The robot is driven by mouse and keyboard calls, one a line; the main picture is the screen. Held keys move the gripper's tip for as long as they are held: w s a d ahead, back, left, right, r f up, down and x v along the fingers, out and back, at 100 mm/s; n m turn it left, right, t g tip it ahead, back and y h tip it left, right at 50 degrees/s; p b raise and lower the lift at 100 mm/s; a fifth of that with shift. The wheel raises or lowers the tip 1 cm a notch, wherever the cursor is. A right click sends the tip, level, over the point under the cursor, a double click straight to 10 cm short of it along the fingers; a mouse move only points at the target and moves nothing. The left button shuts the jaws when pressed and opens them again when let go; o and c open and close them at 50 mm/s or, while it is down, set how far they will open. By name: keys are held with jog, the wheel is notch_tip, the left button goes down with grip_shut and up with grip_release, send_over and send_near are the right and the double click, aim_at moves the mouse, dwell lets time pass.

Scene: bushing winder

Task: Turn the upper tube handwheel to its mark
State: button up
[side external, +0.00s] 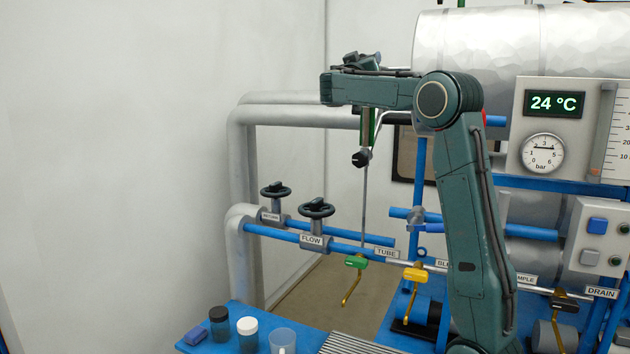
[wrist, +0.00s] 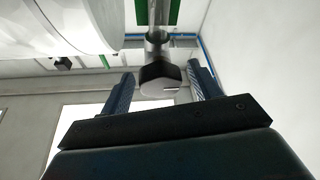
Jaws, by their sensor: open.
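In the wrist view a dark, faceted handwheel (wrist: 160,74) with a short white line on its face sits between the fingers of my gripper (wrist: 162,80). The fingers are open, with a gap at the left finger; the right finger is close to the wheel, and I cannot tell if it touches. The upper handwheel is not clearly seen there, and no target mark is clear.
A silver tank (side external: 500,45) stands to the right and also fills the wrist view's upper left (wrist: 75,25). Below are black handwheels on the RETURN (side external: 275,190) and FLOW (side external: 316,208) pipes, and a green valve (side external: 355,262). Open space lies left of the tube.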

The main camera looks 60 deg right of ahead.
jog(key=shift+x, duration=1.1)
jog(key=shift+c, duration=0.4)
jog(key=c, duration=0.9)
jog(key=shift+m, duration=0.3)
jog(key=shift+s+m+g, duration=0.1)
jog(key=shift+m+g, duration=0.8)
jog(key=shift+m, duration=0.65)
jog(key=shift+s+m+g, duration=0.1)
jog(key=shift+m+g, duration=0.8)
jog(key=shift+m, duration=0.65)
